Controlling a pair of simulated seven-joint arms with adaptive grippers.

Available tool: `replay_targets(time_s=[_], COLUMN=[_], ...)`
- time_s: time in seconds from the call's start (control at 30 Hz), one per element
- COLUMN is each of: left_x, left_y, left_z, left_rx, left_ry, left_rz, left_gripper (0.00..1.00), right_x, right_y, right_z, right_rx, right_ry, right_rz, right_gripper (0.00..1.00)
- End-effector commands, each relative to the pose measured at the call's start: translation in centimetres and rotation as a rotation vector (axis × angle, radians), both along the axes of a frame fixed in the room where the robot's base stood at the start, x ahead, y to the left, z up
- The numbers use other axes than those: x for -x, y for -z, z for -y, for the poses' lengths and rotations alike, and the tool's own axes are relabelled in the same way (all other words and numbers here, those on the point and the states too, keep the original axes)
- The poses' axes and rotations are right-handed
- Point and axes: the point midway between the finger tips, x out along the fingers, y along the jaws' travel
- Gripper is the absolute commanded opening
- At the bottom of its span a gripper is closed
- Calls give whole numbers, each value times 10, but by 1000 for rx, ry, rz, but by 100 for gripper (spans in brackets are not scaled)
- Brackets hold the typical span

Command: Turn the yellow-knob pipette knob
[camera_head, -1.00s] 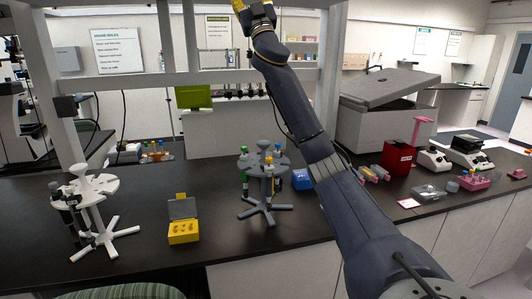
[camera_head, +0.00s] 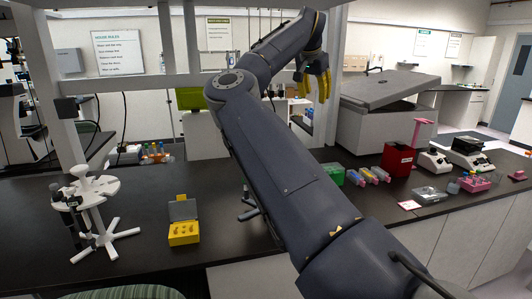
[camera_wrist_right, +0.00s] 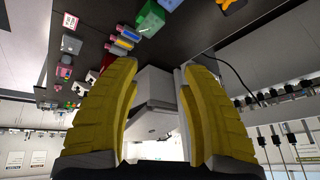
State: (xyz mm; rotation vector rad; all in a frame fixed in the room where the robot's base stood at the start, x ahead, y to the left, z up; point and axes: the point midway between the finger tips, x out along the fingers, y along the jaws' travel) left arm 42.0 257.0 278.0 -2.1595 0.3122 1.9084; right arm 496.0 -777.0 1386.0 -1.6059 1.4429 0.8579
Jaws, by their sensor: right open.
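The yellow-knob pipette is hidden in the head view behind my right arm. Only part of the dark grey stand's foot (camera_head: 250,214) shows beside the arm; a second earlier, a yellow knob was visible on this stand. My right gripper (camera_head: 318,84) has yellow fingers and is raised above the back of the bench, right of the stand, with its fingers pointing down. In the right wrist view its fingers (camera_wrist_right: 158,68) are spread apart with nothing between them. My left gripper is not in view.
A white pipette stand (camera_head: 96,186) with dark pipettes is at left. A yellow box (camera_head: 184,233) with its lid up lies beside it. A green box (camera_head: 333,173), coloured racks (camera_head: 368,174) and a red box (camera_head: 397,159) are right of my arm.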

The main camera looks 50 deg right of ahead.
Motion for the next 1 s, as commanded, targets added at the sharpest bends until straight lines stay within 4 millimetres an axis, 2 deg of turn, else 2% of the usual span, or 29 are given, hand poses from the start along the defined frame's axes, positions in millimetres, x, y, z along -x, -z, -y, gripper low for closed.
replay_targets(time_s=[0.03,0.2,0.3,0.4,0.5,0.67,1.0], left_x=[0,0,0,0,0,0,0], left_y=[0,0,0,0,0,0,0], left_z=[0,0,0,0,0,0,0], left_rx=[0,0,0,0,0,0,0], left_ry=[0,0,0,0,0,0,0], left_rz=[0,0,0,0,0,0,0], left_gripper=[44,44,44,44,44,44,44], right_x=[-14,-38,-43,-45,-46,-46,-46], right_y=[8,24,26,26,27,39,98], right_z=[-28,-104,-134,-153,-162,-165,-164], right_rx=[-83,-290,-358,-400,-419,-427,-426], right_ry=[-89,-341,-445,-514,-549,-557,-553], right_rz=[-31,-148,-199,-234,-254,-260,-258], right_gripper=[44,44,44,44,44,44,44])
